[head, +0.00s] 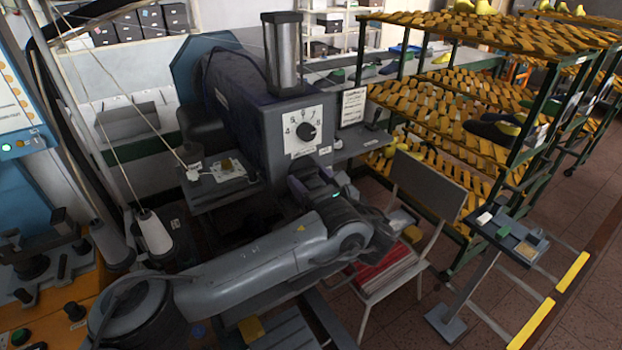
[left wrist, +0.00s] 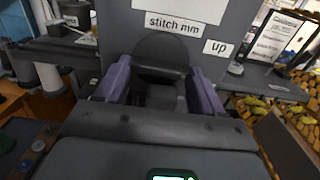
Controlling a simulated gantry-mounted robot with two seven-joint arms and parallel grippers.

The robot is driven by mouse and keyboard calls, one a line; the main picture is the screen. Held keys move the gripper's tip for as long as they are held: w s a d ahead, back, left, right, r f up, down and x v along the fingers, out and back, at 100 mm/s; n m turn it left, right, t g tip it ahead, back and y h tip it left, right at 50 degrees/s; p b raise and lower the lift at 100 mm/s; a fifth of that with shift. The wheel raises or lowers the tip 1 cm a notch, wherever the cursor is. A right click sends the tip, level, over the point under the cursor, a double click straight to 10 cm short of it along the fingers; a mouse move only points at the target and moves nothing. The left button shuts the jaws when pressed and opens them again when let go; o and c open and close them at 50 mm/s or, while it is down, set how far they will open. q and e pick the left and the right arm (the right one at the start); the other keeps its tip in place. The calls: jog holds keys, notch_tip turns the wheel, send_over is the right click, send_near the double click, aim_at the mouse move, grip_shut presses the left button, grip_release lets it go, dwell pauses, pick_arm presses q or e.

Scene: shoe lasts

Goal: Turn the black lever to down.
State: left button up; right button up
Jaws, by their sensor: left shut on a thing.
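My left gripper (head: 314,188) reaches the front of the grey machine, just below its dial. In the left wrist view its two purple fingers (left wrist: 160,92) stand on either side of a dark part, which I take to be the black lever (left wrist: 163,95), and are shut on it. A dark rounded piece (left wrist: 160,52) shows behind it, against the machine face. The label "up" (left wrist: 217,47) is above and right of the fingers. In the head view my gripper and arm hide the lever, so its exact angle is hard to tell. My right gripper is not in view.
Small shelves flank the machine. A white thread cone (head: 154,233) stands at left. A chair (head: 424,190) with red items and a rack (head: 470,90) of yellow slats stand right.

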pick_arm(q)
jog(key=o, duration=1)
jog(key=shift+o, duration=0.2)
jog(key=p+v, duration=1)
jog(key=p, duration=0.2)
jog(key=shift+s+d+p, duration=0.25)
jog(key=shift+s+p, duration=0.05)
jog(key=shift+p, duration=0.05)
